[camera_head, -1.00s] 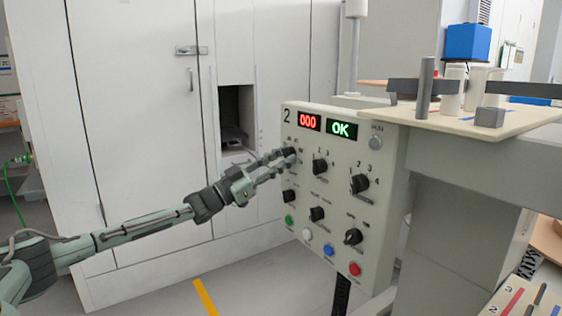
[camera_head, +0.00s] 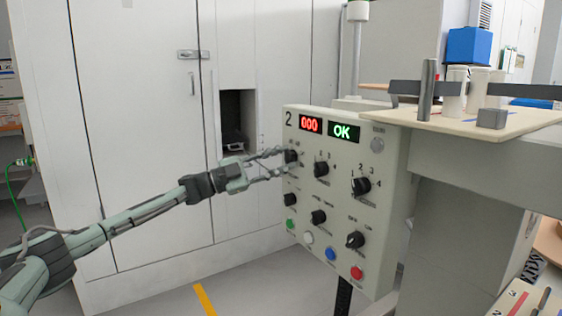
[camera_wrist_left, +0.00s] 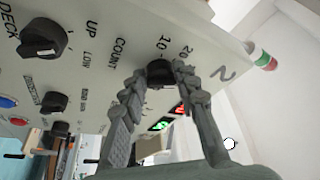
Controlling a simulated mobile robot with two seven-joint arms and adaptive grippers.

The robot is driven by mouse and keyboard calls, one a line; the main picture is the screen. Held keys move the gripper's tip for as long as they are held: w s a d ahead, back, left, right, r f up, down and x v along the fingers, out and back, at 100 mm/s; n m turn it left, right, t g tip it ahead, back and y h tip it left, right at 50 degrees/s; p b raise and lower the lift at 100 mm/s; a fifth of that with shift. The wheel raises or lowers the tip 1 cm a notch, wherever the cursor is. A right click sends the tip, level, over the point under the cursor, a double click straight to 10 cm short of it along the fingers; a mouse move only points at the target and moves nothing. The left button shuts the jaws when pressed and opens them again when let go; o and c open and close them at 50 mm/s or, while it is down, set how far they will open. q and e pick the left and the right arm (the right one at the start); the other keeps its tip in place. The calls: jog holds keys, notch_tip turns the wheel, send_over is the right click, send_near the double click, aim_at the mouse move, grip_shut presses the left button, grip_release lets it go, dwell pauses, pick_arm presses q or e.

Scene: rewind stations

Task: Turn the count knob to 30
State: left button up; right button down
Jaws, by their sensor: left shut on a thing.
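The count knob (camera_head: 291,156) is the small black knob at the upper left of the pale control panel (camera_head: 335,210), under the red display. In the left wrist view the count knob (camera_wrist_left: 159,73) sits beside the printed word COUNT, with 10 and 20 marked around it. My left gripper (camera_head: 285,162) reaches in from the left, and its two fingers (camera_wrist_left: 160,75) are shut on opposite sides of the knob. The fingers hide part of the knob and dial, so I cannot read its pointer. My right gripper is not in view.
The red display (camera_head: 310,124) reads 000 and the green display (camera_head: 344,131) reads OK. Several other black knobs and a row of coloured buttons lie close below and right. White cabinets (camera_head: 135,130) stand behind my arm. A worktop (camera_head: 470,128) juts out at the right.

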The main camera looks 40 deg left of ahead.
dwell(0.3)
pick_arm(q)
jog(key=o, duration=1.1)
jog(key=shift+a, duration=0.1)
jog(key=shift+s+a+f, duration=0.15)
jog(key=shift+s+f, duration=0.05)
jog(key=shift+s, duration=0.1)
jog(key=v, duration=1.1)
jog(key=shift+a+r, duration=0.15)
